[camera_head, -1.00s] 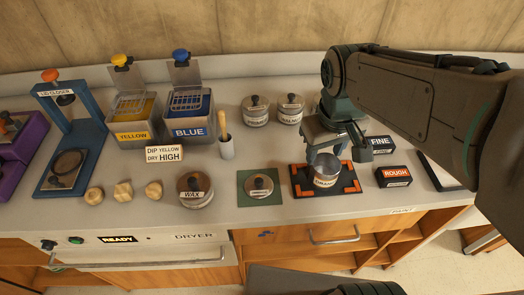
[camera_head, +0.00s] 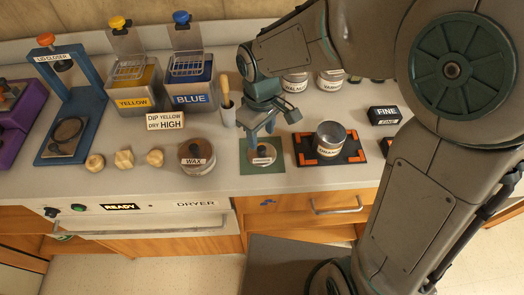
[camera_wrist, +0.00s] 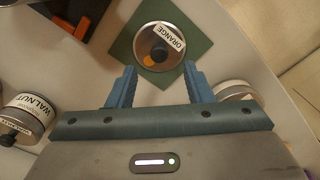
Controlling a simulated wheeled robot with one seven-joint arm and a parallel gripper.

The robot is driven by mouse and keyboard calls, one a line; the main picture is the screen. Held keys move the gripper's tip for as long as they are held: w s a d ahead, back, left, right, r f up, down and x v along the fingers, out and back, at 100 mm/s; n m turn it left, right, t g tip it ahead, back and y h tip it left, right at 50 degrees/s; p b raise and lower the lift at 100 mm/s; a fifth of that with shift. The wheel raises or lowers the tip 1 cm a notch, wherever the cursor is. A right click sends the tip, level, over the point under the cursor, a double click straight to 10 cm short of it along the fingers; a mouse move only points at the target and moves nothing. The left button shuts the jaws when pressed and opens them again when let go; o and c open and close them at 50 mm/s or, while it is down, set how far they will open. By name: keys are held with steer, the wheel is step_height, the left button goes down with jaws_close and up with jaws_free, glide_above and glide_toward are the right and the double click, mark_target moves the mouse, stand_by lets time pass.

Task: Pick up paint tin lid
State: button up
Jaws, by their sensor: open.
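The paint tin lid (camera_head: 264,160) is a round metal disc with a dark knob and a label. It lies flat on a green square mat (camera_head: 247,168). In the wrist view the lid (camera_wrist: 147,40) sits just beyond my fingertips, and its label reads ORANGE. My gripper (camera_head: 261,142) is above the mat, fingers pointing down. In the wrist view my gripper (camera_wrist: 160,72) is open and empty, its fingers apart on the near side of the lid. The open paint tin (camera_head: 331,139) stands upright on a black mat with orange corners (camera_head: 303,146).
A wax tin (camera_head: 196,157) stands left of the green mat. A brush holder (camera_head: 228,112) stands close behind my gripper. Lidded tins (camera_head: 294,83) stand at the back, partly hidden by my arm; a walnut tin (camera_wrist: 28,112) shows in the wrist view. A FINE block (camera_head: 385,114) is at right.

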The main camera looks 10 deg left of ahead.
mark_target(262, 148)
steer(key=shift+f, duration=2.75)
jaws_close()
